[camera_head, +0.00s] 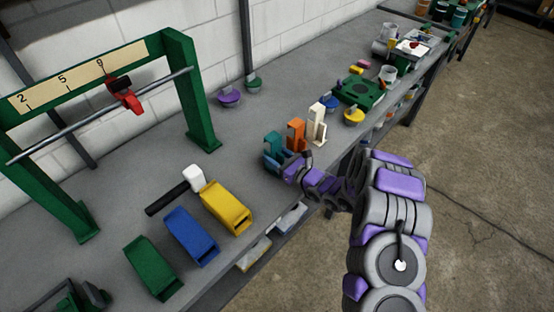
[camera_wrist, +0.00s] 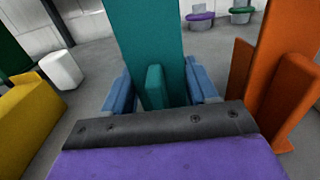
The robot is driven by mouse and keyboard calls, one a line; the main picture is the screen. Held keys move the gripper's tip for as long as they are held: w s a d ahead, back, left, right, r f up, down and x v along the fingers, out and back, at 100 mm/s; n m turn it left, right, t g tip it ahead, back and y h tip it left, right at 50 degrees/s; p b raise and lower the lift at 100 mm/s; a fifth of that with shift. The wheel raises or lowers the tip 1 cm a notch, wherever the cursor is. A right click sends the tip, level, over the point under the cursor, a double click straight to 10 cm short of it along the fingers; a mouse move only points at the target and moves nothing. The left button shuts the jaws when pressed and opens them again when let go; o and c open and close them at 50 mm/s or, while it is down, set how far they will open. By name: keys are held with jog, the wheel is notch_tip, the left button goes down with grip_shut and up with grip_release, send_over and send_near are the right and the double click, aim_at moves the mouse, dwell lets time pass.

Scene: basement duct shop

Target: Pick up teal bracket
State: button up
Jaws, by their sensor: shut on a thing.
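The teal bracket (camera_head: 272,145) stands upright on the grey bench near its front edge. My gripper (camera_head: 275,164) is at the bracket's lower part, with its blue fingers on either side of it. In the wrist view the teal bracket (camera_wrist: 146,45) rises between the two blue fingers of my gripper (camera_wrist: 161,88), which are shut on it. The bracket's base is hidden behind the gripper body, and I cannot tell whether it touches the bench.
An orange bracket (camera_head: 296,134) stands close to the right, and a cream bracket (camera_head: 317,124) beyond it. Yellow (camera_head: 226,207), blue (camera_head: 191,236) and green (camera_head: 153,267) blocks lie to the left beside a mallet (camera_head: 194,178). A green frame (camera_head: 190,90) stands behind. The bench behind the bracket is clear.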

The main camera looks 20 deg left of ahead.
aim_at(277, 149)
jog(key=shift+d+f, duration=0.1)
jog(key=shift+d, duration=0.3)
jog(key=shift+c, duration=0.6)
jog(key=shift+a+r, duration=0.1)
jog(key=shift+r, duration=0.4)
jog(key=r, duration=0.1)
jog(key=r+p, duration=0.1)
jog(key=shift+s+a+r, duration=0.1)
jog(key=shift+s+r, duration=0.1)
jog(key=shift+r, duration=0.2)
jog(key=s+d+r+p, duration=0.1)
jog(key=s+d+p, duration=0.15)
jog(key=s, duration=1.25)
notch_tip(277, 149, up, 10)
jog(key=p, duration=0.5)
jog(key=shift+d+r, duration=0.15)
jog(key=shift+d, duration=0.3)
jog(key=shift+s, duration=0.1)
